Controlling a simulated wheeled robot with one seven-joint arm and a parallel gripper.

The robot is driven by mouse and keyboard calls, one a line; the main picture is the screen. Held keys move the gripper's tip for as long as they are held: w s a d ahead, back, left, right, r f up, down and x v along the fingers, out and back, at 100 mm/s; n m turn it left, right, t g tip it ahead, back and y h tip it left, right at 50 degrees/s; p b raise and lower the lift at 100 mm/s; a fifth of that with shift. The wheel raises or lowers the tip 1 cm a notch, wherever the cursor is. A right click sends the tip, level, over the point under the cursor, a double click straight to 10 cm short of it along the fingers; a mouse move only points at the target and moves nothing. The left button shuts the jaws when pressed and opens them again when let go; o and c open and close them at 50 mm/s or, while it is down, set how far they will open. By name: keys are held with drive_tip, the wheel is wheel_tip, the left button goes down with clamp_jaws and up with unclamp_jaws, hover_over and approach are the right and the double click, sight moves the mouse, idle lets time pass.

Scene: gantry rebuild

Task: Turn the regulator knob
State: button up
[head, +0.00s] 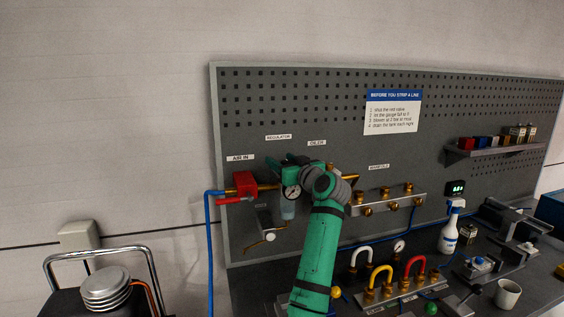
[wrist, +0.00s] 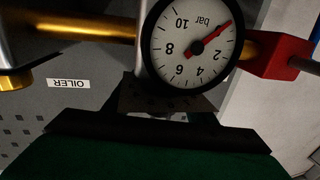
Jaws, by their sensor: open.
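The regulator (head: 289,178) is mounted on the pegboard below the REGULATOR label, with a round pressure gauge (head: 291,192) on its front. The gauge also shows large and upside down in the wrist view (wrist: 174,58); its red needle points near the low end of the scale. My gripper (head: 298,161) is at the top of the regulator and hides the knob in the head view. In the wrist view the dark gripper parts (wrist: 165,108) lie just beside the gauge. A dark, ribbed piece there may be the knob, but I cannot tell whether the fingers touch it. The gripper is open.
A red valve (head: 241,185) is left of the regulator; brass pipe and the oiler label (wrist: 68,83) are on its other side. A brass manifold (head: 388,201) is further right. Colored hose loops (head: 380,274), a spray bottle (head: 449,232) and a cup (head: 508,294) stand on the bench.

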drive_tip(key=c, duration=1)
drive_tip(key=shift+c, duration=0.2)
drive_tip(key=shift+w+d+m+t+h, duration=0.15)
drive_tip(key=shift+m+t+h, duration=0.35)
drive_tip(key=shift+h, duration=0.45)
drive_tip(key=shift+d+m+t+h, duration=0.15)
drive_tip(key=shift+m+t+h, duration=0.15)
drive_tip(key=shift+m+h, duration=0.55)
drive_tip(key=m+h, duration=0.2)
drive_tip(key=h, duration=0.1)
drive_tip(key=d+m+h, duration=0.1)
drive_tip(key=h, duration=0.2)
drive_tip(key=shift+w+m+t, duration=0.1)
drive_tip(key=shift+m+t, duration=0.2)
drive_tip(key=shift+m, duration=0.05)
drive_tip(key=m+h, duration=0.1)
drive_tip(key=h, duration=0.1)
drive_tip(key=d+m+g+h, duration=0.1)
drive_tip(key=m+h, duration=0.1)
drive_tip(key=h, duration=0.1)
drive_tip(key=shift+d, duration=0.2)
drive_tip(key=shift+s+d+m+g+h, duration=0.2)
drive_tip(key=shift+m+g+h, duration=0.1)
drive_tip(key=shift+m+h, duration=0.35)
drive_tip(key=shift+s+d+m+g+h, duration=0.15)
drive_tip(key=shift+m+g+h, duration=0.25)
drive_tip(key=shift+h, duration=0.45)
drive_tip(key=shift+w+d+m, duration=0.1)
drive_tip(key=shift+m, duration=0.15)
